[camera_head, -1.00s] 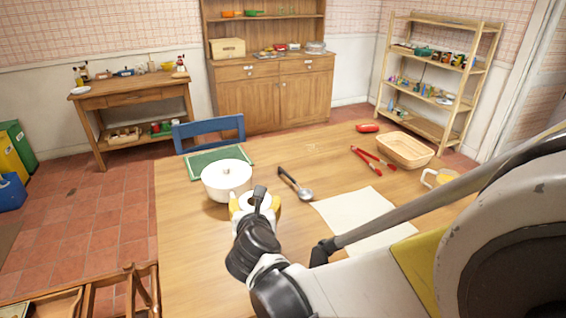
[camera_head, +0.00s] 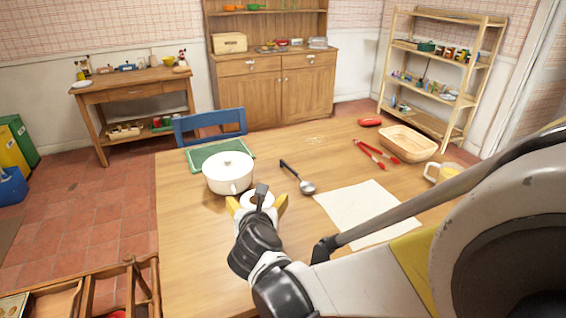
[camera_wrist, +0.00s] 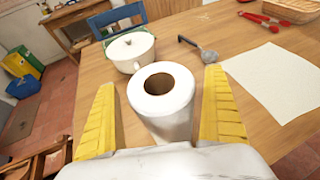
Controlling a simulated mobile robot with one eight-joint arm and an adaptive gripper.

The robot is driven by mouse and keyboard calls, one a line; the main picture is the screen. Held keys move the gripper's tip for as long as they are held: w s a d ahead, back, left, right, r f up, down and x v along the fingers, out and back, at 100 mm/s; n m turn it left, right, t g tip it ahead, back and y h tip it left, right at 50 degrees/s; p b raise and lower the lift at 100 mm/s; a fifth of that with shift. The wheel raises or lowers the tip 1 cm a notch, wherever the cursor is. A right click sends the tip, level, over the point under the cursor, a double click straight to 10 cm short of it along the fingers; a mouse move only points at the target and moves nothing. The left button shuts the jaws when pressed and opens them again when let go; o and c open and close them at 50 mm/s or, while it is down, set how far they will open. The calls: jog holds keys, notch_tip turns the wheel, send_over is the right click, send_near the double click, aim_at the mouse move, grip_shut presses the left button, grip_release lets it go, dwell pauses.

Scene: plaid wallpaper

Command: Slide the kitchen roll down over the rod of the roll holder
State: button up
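The white kitchen roll (camera_wrist: 170,122) stands about upright between my fingers, its open top facing the wrist camera. Its core is a dark brown hole, and no rod shows above it. In the head view the roll (camera_head: 247,197) is partly covered by my wrist. My gripper (camera_wrist: 163,110) is open, with yellow fingers on either side of the roll and a visible gap on each side. In the head view the gripper (camera_head: 257,204) is just in front of the white pot. The roll holder is not seen, and the roll's lower end is hidden.
A lidded white pot (camera_head: 228,174) stands close behind the roll. The table's left front area is clear.

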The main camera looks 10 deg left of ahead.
jog(key=shift+s, duration=0.1)
jog(key=v, duration=1.2)
